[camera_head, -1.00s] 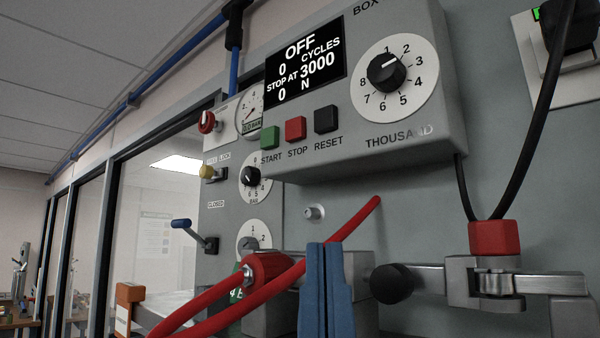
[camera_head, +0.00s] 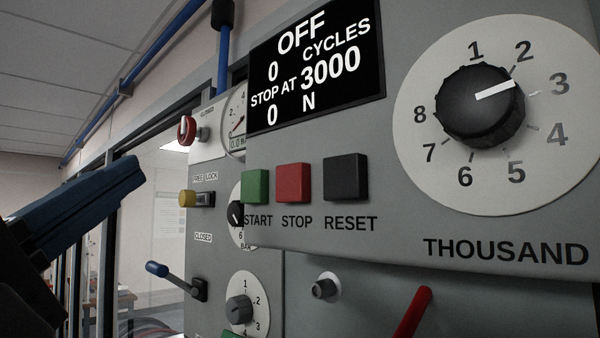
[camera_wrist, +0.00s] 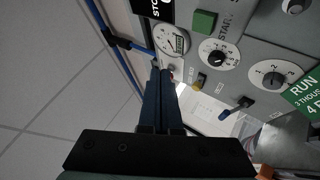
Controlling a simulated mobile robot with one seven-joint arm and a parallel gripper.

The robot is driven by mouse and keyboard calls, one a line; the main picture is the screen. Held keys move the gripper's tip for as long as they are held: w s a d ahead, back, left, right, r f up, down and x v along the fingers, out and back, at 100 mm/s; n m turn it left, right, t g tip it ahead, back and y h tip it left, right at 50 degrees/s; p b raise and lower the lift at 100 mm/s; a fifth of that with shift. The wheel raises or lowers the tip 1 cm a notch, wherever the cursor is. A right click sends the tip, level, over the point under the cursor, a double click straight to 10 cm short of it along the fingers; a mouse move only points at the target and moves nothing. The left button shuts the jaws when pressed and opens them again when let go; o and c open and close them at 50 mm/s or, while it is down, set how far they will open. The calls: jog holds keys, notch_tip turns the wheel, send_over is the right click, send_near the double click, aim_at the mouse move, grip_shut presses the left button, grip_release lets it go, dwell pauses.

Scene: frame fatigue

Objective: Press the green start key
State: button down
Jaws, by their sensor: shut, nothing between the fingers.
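The green start key (camera_head: 256,187) is a square button at the lower left of the grey control box, above the word START. It also shows in the wrist view (camera_wrist: 204,22), near the top, right of my fingers. My gripper (camera_head: 138,172) is at the left of the head view, its blue fingers shut together and empty. The fingers point right and upward, apart from the key in the picture. In the wrist view my gripper (camera_wrist: 160,78) points up toward the panel. The display (camera_head: 316,70) reads OFF, 0 cycles, stop at 3000.
The red stop key (camera_head: 293,183) and black reset key (camera_head: 346,177) sit close beside the green key. A large dial (camera_head: 480,104) is at right. A yellow knob (camera_head: 187,198), a blue-handled lever (camera_head: 157,270) and small dials are on the panel behind.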

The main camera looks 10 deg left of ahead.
send_near(245, 174)
jog(key=shift+a+r+x, duration=0.15)
jog(key=shift+a+x, duration=0.05)
jog(key=shift+x, duration=1.1)
jog(key=shift+a+r+x, duration=0.15)
jog(key=shift+a+x, duration=0.05)
jog(key=shift+x, duration=1.1)
jog(key=shift+s, duration=0.2)
jog(key=shift+w+d, duration=0.2)
jog(key=shift+w, duration=0.15)
jog(key=shift+w+d, duration=0.3)
dwell(0.8)
dwell(0.3)
jog(key=shift+s+a, duration=0.55)
jog(key=shift+s, duration=0.1)
jog(key=shift+s+a+p, duration=0.15)
jog(key=shift+s+a, duration=0.6)
jog(key=shift+s, duration=0.25)
jog(key=shift+s+a+p, duration=0.15)
jog(key=shift+s+a, duration=0.6)
jog(key=shift+s, duration=0.25)
